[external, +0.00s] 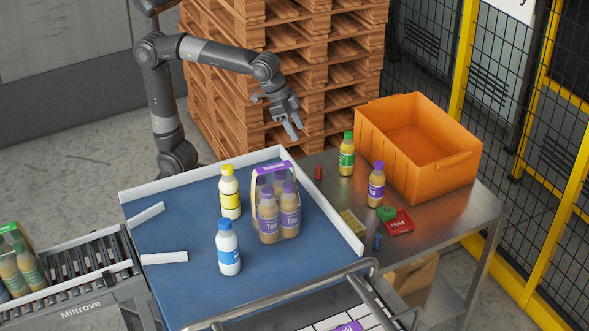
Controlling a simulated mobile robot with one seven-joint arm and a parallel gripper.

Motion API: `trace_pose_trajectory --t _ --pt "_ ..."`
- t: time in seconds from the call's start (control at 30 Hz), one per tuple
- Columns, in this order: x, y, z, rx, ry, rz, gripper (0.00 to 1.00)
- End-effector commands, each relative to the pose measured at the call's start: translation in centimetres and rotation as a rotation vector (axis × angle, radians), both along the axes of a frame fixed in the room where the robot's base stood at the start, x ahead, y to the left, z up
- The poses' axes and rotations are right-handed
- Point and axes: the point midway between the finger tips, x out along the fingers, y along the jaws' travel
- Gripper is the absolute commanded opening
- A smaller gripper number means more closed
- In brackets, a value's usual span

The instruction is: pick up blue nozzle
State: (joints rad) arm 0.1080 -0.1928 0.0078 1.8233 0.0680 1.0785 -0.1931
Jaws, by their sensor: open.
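A small blue piece (377,242), which looks like the blue nozzle, is on the metal table (435,225) near its front left edge. It is just below the red "Hold" box in the picture and too small to show detail. My gripper (294,131) is open and empty, raised in front of the pallet stack. It is well above the table's back left corner, up and to the left of the blue piece and apart from it.
The metal table also holds an orange crate (465,172), a green-capped bottle (346,157), a purple-capped bottle (376,187), a red box (400,223), a green piece (386,213), a yellowish block (352,223) and a red piece (318,173). A bottle pack (268,230) stands on the blue surface (185,225).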

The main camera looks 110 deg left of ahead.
Motion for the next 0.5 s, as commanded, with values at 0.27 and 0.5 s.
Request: trace_pose_trajectory --t 0.27,0.5 --pt "10.4 -3.2 -0.9 0.001 0.024 0.033 0.51" --pt "18.2 -6.3 -3.4 0.004 0.036 0.063 0.51"
